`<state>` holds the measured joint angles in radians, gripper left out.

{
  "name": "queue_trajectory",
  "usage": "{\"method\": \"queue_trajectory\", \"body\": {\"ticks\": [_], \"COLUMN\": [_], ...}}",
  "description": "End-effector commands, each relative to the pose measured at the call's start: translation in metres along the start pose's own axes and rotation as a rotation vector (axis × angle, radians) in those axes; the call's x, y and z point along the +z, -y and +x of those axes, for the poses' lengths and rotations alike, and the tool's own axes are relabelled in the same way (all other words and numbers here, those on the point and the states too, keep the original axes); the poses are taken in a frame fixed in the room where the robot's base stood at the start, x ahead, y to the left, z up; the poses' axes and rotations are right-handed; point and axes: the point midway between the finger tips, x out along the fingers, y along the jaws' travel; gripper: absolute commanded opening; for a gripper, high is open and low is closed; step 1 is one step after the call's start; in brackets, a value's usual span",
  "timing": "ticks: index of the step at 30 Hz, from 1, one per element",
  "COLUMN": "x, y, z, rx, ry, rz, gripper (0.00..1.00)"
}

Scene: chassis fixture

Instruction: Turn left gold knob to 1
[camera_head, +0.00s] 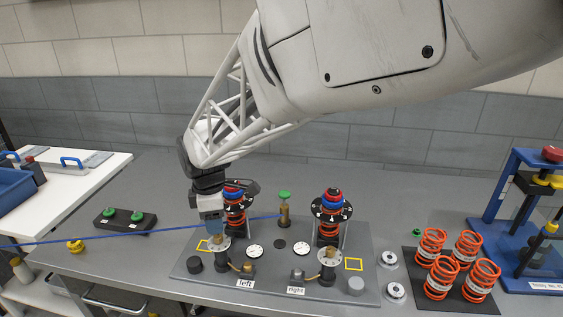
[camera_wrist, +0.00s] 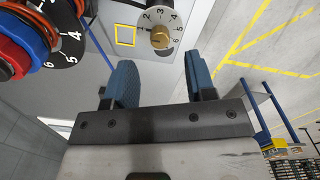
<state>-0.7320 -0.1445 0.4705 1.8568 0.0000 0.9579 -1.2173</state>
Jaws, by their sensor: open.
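The left gold knob (camera_wrist: 160,38) sits at the centre of a grey dial (camera_wrist: 170,18) numbered around its rim in the wrist view. In the head view this left dial (camera_head: 218,257) is on the left half of the grey fixture plate, above the "left" label (camera_head: 245,283). My gripper (camera_wrist: 159,62) is open and empty. Its blue fingertips are on either side of the knob's line in the wrist view, apart from the knob. In the head view my gripper (camera_head: 212,229) hangs just above the left dial and partly hides the knob. The knob's pointer setting is unclear.
The left spring tower (camera_head: 236,213), with red and blue rings, stands close behind my gripper. A matching right tower (camera_head: 328,228) and right gold knob (camera_head: 329,254) are further right. Orange springs (camera_head: 441,270) stand at right.

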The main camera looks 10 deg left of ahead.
Motion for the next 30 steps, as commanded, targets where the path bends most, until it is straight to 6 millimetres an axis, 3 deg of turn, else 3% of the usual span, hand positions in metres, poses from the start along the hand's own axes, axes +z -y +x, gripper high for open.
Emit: {"method": "queue_trajectory", "body": {"ticks": [8, 22, 26, 30], "x": [0.000, 0.002, 0.011, 0.035], "y": [0.000, 0.000, 0.003, 0.010], "z": [-0.024, -0.027, -0.031, -0.038], "rx": [0.000, 0.001, 0.005, 0.014], "ry": [0.000, 0.000, -0.002, -0.005], "rz": [0.000, 0.005, 0.037, 0.118], "gripper": [0.50, 0.50, 0.50, 0.50]}}
